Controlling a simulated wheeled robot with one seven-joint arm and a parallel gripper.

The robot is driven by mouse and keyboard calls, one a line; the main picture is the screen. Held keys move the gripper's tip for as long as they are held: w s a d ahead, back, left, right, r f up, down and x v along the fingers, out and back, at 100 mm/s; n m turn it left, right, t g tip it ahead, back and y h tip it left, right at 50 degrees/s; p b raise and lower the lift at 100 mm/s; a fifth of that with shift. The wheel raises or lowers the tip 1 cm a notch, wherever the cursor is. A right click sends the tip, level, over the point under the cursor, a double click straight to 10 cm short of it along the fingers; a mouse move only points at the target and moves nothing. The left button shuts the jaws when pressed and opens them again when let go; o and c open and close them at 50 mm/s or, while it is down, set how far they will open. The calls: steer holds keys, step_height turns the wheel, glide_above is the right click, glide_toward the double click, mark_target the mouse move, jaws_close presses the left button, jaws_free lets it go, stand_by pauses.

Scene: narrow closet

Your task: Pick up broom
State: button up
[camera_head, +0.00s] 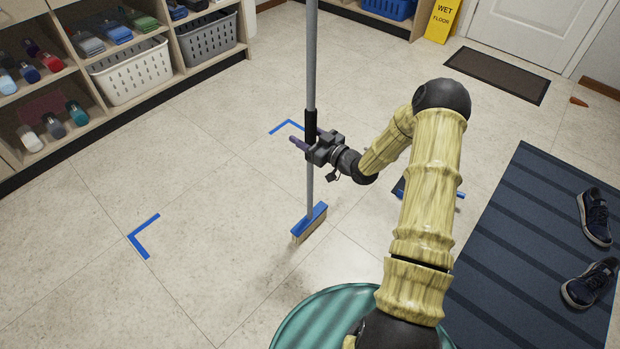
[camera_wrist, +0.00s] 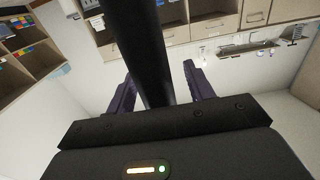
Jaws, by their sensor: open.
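The broom (camera_head: 311,60) stands upright on the tiled floor, with a grey pole, a black grip section and a blue-topped head (camera_head: 310,223) with tan bristles. My gripper (camera_head: 302,144) is at the black grip section. In the wrist view, the dark pole (camera_wrist: 143,50) passes between the two purple fingers of my gripper (camera_wrist: 160,82), which are apart with gaps visible beside the pole. The fingers do not appear closed on it. Part of the pole behind my gripper is hidden in the head view.
Blue corner marks (camera_head: 142,237) lie on the floor. A striped dark mat (camera_head: 535,250) with shoes (camera_head: 592,218) is at right. A yellow wet-floor sign (camera_head: 442,20) and doormat (camera_head: 497,75) are at the back. Open floor surrounds the broom head.

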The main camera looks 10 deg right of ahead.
mark_target(314, 112)
jaws_close()
stand_by(0.3)
step_height(314, 112, up, 10)
steer(key=p, duration=0.4)
stand_by(0.5)
